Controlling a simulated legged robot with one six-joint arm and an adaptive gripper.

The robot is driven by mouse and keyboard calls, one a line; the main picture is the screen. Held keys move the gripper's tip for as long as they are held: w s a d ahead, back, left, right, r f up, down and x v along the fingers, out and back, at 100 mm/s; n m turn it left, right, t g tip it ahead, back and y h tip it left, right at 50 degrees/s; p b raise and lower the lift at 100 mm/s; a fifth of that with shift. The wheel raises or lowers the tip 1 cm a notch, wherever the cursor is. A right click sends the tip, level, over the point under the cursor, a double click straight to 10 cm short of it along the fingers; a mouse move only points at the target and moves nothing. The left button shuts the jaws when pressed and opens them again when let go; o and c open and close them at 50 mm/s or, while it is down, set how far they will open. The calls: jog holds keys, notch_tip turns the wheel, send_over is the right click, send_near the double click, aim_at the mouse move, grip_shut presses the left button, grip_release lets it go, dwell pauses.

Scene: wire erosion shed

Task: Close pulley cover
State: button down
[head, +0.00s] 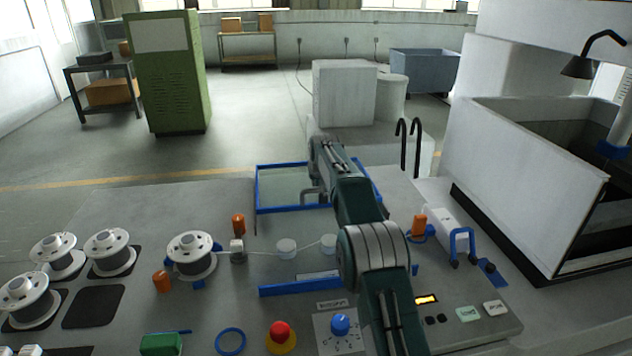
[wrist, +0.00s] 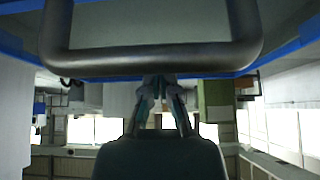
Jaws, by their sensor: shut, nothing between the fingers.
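The pulley cover (head: 275,210) is a clear pane in a blue frame, standing raised behind the pulleys (head: 287,249). Its grey handle (head: 308,192) shows left of my arm, which hides part of the cover. In the wrist view the dark handle (wrist: 150,61) crosses the top, with the blue frame (wrist: 285,52) around it. My gripper (wrist: 162,80) is shut and empty, its fingertips close to the handle's bar in the picture. I cannot tell whether they touch. In the head view the gripper is hard to make out at the arm's far end.
Wire spools (head: 191,255) stand at the left of the bench. A blue bar (head: 300,287) lies before the pulleys. A red emergency button (head: 280,332) and blue knob (head: 341,324) are in front. A white-walled tank (head: 530,190) stands at the right. Two black hooks (head: 409,145) rise behind.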

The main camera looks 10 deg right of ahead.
jog(key=shift+s+r, duration=0.15)
jog(key=shift+s, duration=0.6)
jog(key=shift+s+r, duration=0.1)
jog(key=shift+s, duration=0.6)
jog(key=shift+s, duration=0.15)
